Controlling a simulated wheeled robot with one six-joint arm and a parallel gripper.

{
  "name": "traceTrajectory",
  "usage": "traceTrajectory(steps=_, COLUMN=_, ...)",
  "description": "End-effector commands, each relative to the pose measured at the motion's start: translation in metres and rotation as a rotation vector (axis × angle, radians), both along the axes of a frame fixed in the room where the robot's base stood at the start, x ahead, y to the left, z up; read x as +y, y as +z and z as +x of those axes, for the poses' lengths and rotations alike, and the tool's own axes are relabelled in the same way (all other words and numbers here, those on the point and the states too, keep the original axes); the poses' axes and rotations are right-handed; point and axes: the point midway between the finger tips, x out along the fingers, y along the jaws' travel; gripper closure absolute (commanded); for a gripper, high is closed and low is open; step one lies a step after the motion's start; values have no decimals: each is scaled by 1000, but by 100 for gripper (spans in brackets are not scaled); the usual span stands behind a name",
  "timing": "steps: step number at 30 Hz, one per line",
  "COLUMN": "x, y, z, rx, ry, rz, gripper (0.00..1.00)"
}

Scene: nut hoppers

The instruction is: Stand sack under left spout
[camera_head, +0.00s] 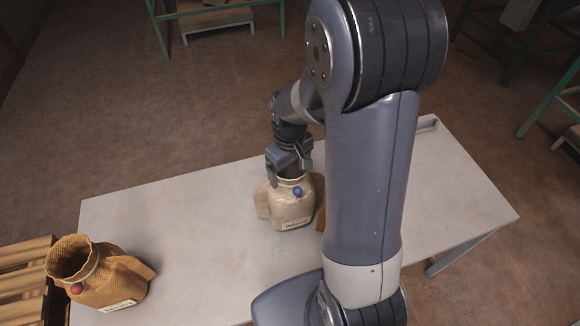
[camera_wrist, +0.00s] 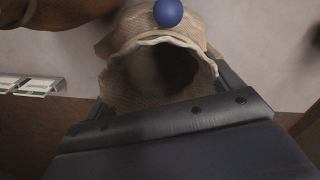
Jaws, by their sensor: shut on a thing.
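A pale cream sack (camera_head: 290,207) with a blue ball on its neck and a label low on its front stands upright on the grey table, near the middle. My gripper (camera_head: 289,168) is at its open mouth and is shut on the sack's neck. In the wrist view the same sack (camera_wrist: 118,82) shows its round open mouth between my fingers, with the blue ball at the top. A brown sack (camera_head: 110,278) with a red ball stands open at the table's left end. No spout can be made out with certainty.
The grey table (camera_head: 190,205) has clear room left of the cream sack. Part of another brown sack (camera_head: 320,217) shows behind my arm. A slatted wooden pallet (camera_head: 22,262) is at the far left. Green-legged stands (camera_head: 157,25) are on the brown floor beyond.

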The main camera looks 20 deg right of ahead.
Motion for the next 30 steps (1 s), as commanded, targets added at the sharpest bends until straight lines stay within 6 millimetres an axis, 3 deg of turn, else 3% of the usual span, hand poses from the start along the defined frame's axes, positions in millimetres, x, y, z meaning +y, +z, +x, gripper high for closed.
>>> traceTrajectory(steps=11, x=0, y=-5, z=0, rx=-1, ry=0, rz=0, gripper=50)
traceTrajectory(steps=12, x=0, y=-5, z=0, rx=-1, ry=0, rz=0, gripper=12)
traceTrajectory(steps=16, x=0, y=-4, z=0, rx=-1, ry=0, rz=0, gripper=1)
traceTrajectory(steps=25, x=0, y=-1, z=0, rx=-1, ry=0, rz=0, gripper=0)
traceTrajectory(steps=30, x=0, y=16, z=2, rx=-8, ry=0, rz=0, gripper=0)
